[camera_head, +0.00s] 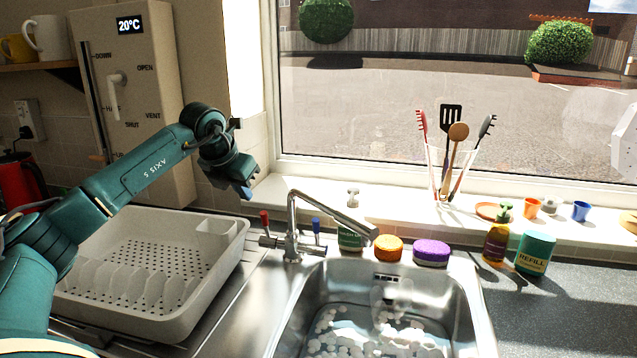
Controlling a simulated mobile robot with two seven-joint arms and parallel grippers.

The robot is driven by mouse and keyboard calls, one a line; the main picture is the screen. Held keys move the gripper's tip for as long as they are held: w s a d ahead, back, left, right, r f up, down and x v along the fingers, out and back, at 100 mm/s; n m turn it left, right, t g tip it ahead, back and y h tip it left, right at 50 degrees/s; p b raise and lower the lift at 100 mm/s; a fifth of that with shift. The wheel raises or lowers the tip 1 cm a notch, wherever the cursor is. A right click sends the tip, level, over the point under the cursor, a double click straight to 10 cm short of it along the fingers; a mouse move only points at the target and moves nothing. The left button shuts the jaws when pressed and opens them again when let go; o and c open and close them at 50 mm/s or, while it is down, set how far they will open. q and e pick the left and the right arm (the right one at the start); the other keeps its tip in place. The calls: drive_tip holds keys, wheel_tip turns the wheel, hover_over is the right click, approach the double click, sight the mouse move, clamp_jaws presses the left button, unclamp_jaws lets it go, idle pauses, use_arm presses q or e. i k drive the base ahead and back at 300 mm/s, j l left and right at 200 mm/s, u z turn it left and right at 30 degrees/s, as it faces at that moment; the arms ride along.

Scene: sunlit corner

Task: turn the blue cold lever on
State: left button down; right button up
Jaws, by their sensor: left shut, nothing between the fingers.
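The blue cold lever (316,226) stands upright on the right side of the chrome tap (291,228), behind the sink. A red lever (265,221) stands on the tap's left side. The spout reaches out to the right over the sink. My left gripper (247,192) is shut and empty. It hangs in front of the window sill's left end, above and to the left of the tap, apart from both levers.
A grey dish rack (225,258) fills the counter left of the sink (470,300). A utensil jar (447,185) stands on the sill.

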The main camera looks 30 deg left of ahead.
sight(317, 249)
drive_tip(key=k+l, duration=0.15)
drive_tip(key=k, duration=0.35)
drive_tip(key=k+l, duration=0.15)
drive_tip(key=k, duration=0.35)
